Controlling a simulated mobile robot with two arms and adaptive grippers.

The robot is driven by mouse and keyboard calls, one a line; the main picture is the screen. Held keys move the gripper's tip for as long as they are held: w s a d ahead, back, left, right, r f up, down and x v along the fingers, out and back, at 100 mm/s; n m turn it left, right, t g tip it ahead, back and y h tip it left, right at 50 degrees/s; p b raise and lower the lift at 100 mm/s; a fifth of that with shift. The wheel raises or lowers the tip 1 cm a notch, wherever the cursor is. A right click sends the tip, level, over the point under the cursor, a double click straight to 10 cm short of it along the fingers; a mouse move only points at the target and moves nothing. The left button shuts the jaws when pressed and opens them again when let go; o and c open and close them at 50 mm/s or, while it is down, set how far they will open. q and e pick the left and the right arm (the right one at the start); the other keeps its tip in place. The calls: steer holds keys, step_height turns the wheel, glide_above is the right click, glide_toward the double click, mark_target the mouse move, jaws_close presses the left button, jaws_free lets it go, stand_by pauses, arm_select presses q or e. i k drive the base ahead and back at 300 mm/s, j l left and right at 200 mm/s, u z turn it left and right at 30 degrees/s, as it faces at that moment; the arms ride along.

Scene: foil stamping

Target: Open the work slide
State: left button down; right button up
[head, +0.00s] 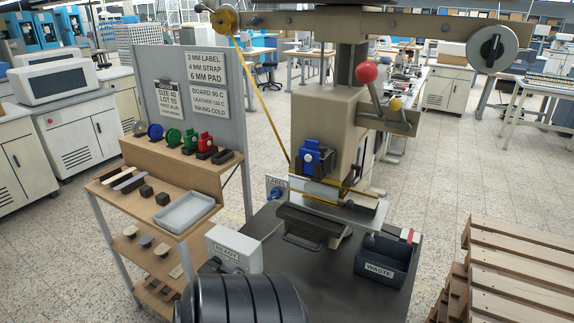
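The foil press (327,120) stands at the centre on a dark table. The work slide appears to be the dark block (313,225) low on the press front, with a curved dark bar handle (301,243) on its front. It sits beneath the press head and the pale roller with yellow foil; I cannot tell how far it is pulled out. Neither gripper can be made out. A dark ribbed cylinder at the bottom edge looks like part of my own arm, and it covers the table's near left part.
A black WASTE bin (378,270) stands right of the slide. A white READY box (238,252) stands to its left. A wooden shelf (185,160) with a grey tray (185,212) is farther left. Pallets (520,265) are at the right. The dark tabletop (335,290) in front of the slide is clear.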

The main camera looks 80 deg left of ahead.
mark_target(316, 228)
steer(key=u, duration=2.25)
